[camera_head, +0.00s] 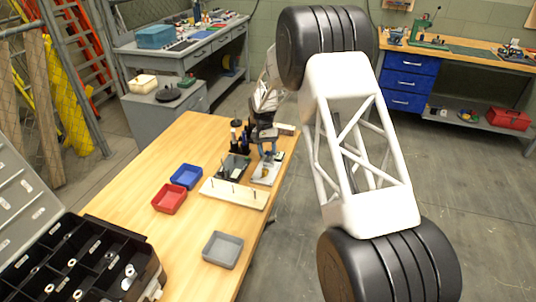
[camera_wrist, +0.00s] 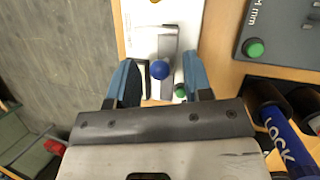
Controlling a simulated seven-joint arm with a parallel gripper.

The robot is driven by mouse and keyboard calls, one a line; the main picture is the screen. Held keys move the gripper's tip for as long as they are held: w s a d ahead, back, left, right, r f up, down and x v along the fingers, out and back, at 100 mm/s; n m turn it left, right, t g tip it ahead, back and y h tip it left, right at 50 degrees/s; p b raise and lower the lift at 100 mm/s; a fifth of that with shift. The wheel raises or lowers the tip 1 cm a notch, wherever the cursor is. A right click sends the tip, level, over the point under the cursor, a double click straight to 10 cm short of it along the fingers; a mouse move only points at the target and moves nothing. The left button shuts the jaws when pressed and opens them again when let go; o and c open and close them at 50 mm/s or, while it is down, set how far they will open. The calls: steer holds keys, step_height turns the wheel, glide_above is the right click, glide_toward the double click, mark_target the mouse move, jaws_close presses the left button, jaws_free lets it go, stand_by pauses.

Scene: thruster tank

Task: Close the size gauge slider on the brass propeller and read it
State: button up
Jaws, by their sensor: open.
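The size gauge (camera_wrist: 188,22) is a white plate with a grey metal bar; it also shows at the far right edge of the table in the head view (camera_head: 262,181). A blue ball knob (camera_wrist: 160,70) stands on its slider. A green knob (camera_wrist: 180,91) is beside it, partly behind a finger. My gripper (camera_wrist: 160,64) is open, with its blue fingers on either side of the blue knob and apart from it. In the head view my gripper (camera_head: 268,152) is above the gauge and partly hides it. I cannot clearly make out the brass propeller or a reading.
A dark plate with mm lettering and a green knob (camera_wrist: 253,47) lies right of the gauge. Bottles, one labelled LOCK (camera_wrist: 285,135), stand close to my gripper. A pegged board (camera_head: 233,193), blue tray (camera_head: 186,177), red tray (camera_head: 169,199) and grey tray (camera_head: 222,250) are on the table.

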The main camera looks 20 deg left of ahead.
steer(key=shift+s+d+f, duration=0.15)
steer(key=shift+s+f, duration=0.1)
steer(key=shift+f, duration=0.35)
steer(key=shift+d, duration=0.1)
jaws_close()
